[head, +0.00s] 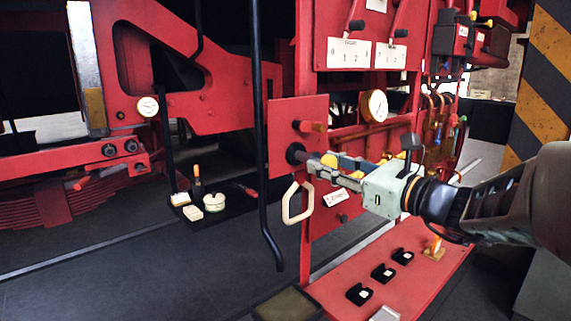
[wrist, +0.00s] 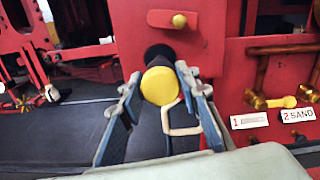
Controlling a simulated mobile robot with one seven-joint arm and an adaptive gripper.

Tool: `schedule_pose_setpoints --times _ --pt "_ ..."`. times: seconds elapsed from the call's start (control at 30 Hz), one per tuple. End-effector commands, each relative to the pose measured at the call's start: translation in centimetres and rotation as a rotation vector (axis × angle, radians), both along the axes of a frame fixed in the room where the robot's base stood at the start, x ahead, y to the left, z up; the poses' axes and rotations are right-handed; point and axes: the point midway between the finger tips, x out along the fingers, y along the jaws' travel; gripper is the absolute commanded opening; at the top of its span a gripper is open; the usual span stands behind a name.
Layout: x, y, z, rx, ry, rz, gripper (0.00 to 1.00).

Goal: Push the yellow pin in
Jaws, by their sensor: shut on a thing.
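The yellow pin (head: 329,160) lies level in front of the red panel (head: 283,118). Its dark shaft reaches into a black round socket (head: 295,153) on that panel. In the wrist view, its round yellow end (wrist: 160,86) faces me, with the black socket (wrist: 157,51) just behind. My gripper (head: 337,167) is shut on the pin, one finger on each side; it also shows in the wrist view (wrist: 159,80). How deep the shaft sits in the socket is hidden.
A cream ring handle (head: 298,202) hangs below. A black pole (head: 258,130) stands left. Small black boxes (head: 382,272) sit on the red shelf (head: 420,262) below my arm.

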Motion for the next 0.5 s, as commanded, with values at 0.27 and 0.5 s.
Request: schedule_pose_setpoints --times 0.27,0.5 --pt "3.3 2.3 -0.2 -0.002 -0.001 0.002 0.00" --pt "4.0 2.9 0.1 0.001 -0.002 0.000 0.00"
